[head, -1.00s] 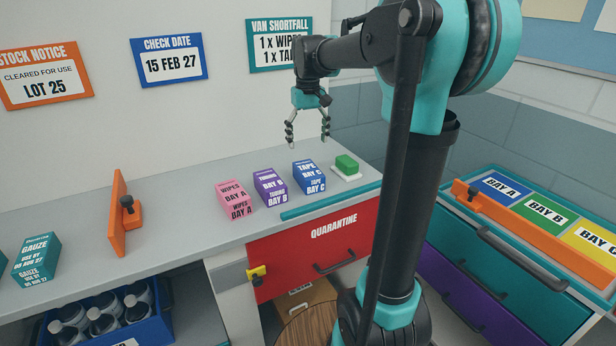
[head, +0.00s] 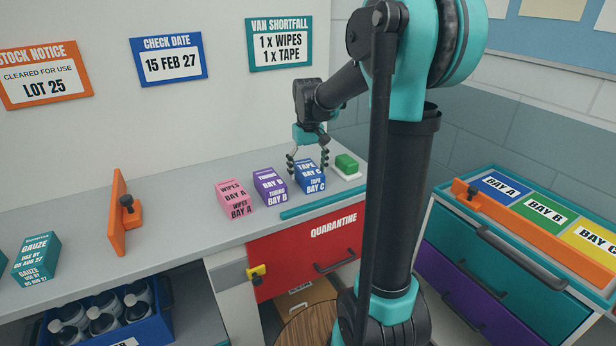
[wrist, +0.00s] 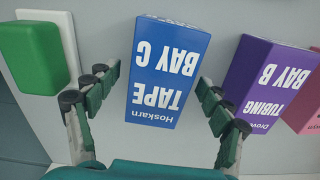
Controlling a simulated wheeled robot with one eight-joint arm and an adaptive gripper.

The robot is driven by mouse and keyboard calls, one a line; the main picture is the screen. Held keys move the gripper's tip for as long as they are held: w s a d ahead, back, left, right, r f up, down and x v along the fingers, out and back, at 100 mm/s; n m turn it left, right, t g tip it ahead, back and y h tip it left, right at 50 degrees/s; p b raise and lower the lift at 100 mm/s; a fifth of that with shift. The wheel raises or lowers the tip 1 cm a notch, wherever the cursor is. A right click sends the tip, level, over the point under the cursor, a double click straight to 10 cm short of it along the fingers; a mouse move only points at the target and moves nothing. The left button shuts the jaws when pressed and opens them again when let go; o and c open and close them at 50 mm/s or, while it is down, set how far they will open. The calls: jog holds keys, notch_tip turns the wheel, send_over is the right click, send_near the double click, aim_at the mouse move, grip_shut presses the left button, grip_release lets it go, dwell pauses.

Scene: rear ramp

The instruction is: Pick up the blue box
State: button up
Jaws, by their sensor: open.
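The blue box (head: 309,178), labelled TAPE BAY C, stands on the grey counter (head: 160,217) between a purple box and a green block. My gripper (head: 308,168) is open above it, with a finger toward each side of the box. In the wrist view the blue box (wrist: 167,72) lies between and beyond the open fingertips of my gripper (wrist: 157,82), with a gap on both sides. The fingers do not appear to touch it. In the head view my gripper hides part of its top.
The purple TUBING box (head: 270,186) is close on the left, with the pink WIPES box (head: 234,199) beyond it. The green block (head: 346,163) on a white pad is close on the right. A teal strip (head: 324,204) runs along the counter's front edge.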

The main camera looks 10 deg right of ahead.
aim_at(308, 168)
jog(key=shift+c, duration=0.5)
jog(key=c, duration=1.3)
jog(key=shift+r, duration=0.1)
notch_tip(308, 168, up, 20)
